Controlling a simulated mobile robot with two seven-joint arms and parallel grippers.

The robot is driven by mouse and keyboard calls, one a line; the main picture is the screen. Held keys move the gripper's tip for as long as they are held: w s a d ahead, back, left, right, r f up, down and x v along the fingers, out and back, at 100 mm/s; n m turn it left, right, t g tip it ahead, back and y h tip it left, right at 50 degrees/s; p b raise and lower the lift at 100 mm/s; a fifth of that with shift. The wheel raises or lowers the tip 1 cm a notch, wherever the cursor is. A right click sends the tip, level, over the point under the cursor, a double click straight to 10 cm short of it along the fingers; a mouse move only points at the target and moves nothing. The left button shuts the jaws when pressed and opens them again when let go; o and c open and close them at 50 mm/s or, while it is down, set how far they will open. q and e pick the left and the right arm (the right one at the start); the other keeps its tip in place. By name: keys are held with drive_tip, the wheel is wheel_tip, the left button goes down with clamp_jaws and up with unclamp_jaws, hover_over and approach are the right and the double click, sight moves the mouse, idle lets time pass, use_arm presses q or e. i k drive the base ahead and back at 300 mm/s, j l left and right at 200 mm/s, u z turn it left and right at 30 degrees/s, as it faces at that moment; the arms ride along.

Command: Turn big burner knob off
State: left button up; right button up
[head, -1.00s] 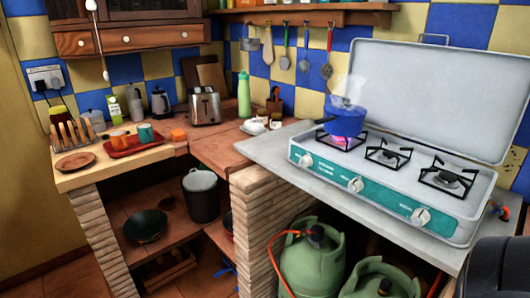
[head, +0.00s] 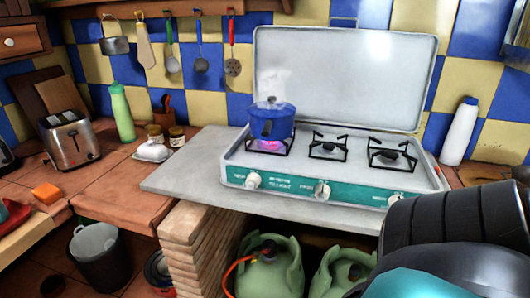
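A camping stove (head: 290,175) with a raised lid stands on a grey slab, with a teal front panel. It has three white knobs: a left knob (head: 253,181), a middle knob (head: 321,190) and a right knob (head: 394,199) partly beside my arm. A blue pot (head: 271,118) with a lid sits on the left burner, steaming, with a pink-purple flame (head: 268,145) beneath it. The other two burners show no flame. A dark arm part of mine fills the lower right. Neither gripper's fingers are in view.
The grey slab (head: 185,170) is bare left of the stove. A white bottle (head: 459,132) stands right of it. A toaster (head: 70,139), green bottle (head: 121,112) and small jars are on the left counter. Green gas cylinders (head: 270,270) stand below the slab. Utensils hang on the wall.

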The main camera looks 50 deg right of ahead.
sight(255, 178)
drive_tip(key=i+j+z, duration=0.2)
drive_tip(key=z, duration=0.3)
drive_tip(key=i+j+z, duration=0.3)
drive_tip(key=z, duration=0.15)
drive_tip(key=i+j+z, duration=0.15)
drive_tip(key=j+z, duration=0.2)
drive_tip(key=z, duration=0.15)
drive_tip(key=i+j+z, duration=0.1)
drive_tip(key=j+z, duration=0.4)
drive_tip(key=l, duration=0.15)
